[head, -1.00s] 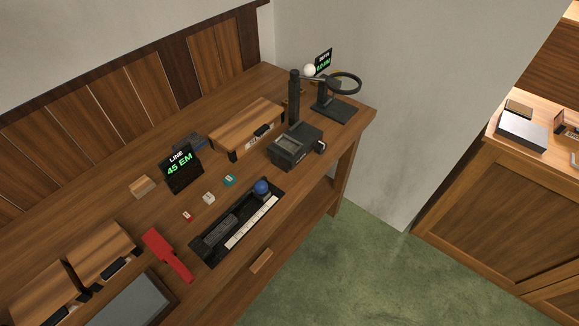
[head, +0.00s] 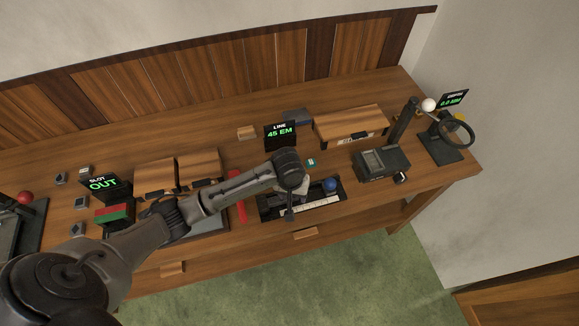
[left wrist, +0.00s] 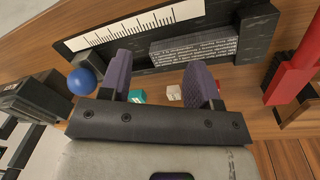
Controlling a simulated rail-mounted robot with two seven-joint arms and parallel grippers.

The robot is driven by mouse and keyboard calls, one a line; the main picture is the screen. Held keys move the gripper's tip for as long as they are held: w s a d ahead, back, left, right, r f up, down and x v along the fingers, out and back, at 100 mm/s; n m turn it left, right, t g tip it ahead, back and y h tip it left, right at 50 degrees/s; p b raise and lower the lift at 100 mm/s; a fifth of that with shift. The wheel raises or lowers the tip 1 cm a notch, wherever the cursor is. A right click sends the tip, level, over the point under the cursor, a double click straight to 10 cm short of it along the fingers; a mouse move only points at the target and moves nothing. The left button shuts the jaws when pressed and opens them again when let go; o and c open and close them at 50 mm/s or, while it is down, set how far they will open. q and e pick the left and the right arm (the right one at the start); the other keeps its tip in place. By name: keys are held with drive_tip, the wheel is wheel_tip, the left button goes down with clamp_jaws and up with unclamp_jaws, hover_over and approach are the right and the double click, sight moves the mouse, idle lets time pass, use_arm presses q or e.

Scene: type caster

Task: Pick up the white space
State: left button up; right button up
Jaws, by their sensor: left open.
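The white space is a small white block (left wrist: 174,92) in the left wrist view, on the wooden bench between a teal block (left wrist: 137,96) and a partly hidden red block (left wrist: 217,85). My left gripper (left wrist: 160,62) is open and empty. In that view the white block shows between its two purple-grey fingers, nearer the right one; I cannot tell the height left above it. In the head view my left gripper (head: 290,208) is over the front of the bench, and my arm hides the white block. The teal block (head: 311,162) shows just right of my wrist.
The dark composing tray (head: 266,208) with a white scale and a blue ball (head: 330,184) lies close by. A red bar (head: 241,205) is left of it. A black device (head: 380,163) stands right. The LINE display (head: 280,134) stands behind.

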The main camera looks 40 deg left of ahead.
use_arm(q)
drive_tip(key=w+a+r+n, duration=0.6)
drive_tip(key=w+a+r, duration=0.1)
drive_tip(key=w+a, duration=0.2)
drive_tip(key=shift+g+y, duration=0.3)
drive_tip(key=shift+g, duration=0.1)
drive_tip(key=f, duration=0.4)
drive_tip(key=f+b, duration=0.1)
drive_tip(key=f, duration=0.3)
drive_tip(key=shift+s+a, duration=0.1)
drive_tip(key=shift+s, duration=0.1)
drive_tip(key=shift+f+b, duration=0.4)
drive_tip(key=shift+f, duration=2.25)
drive_tip(key=shift+c, duration=0.2)
drive_tip(key=c, duration=1)
clamp_jaws()
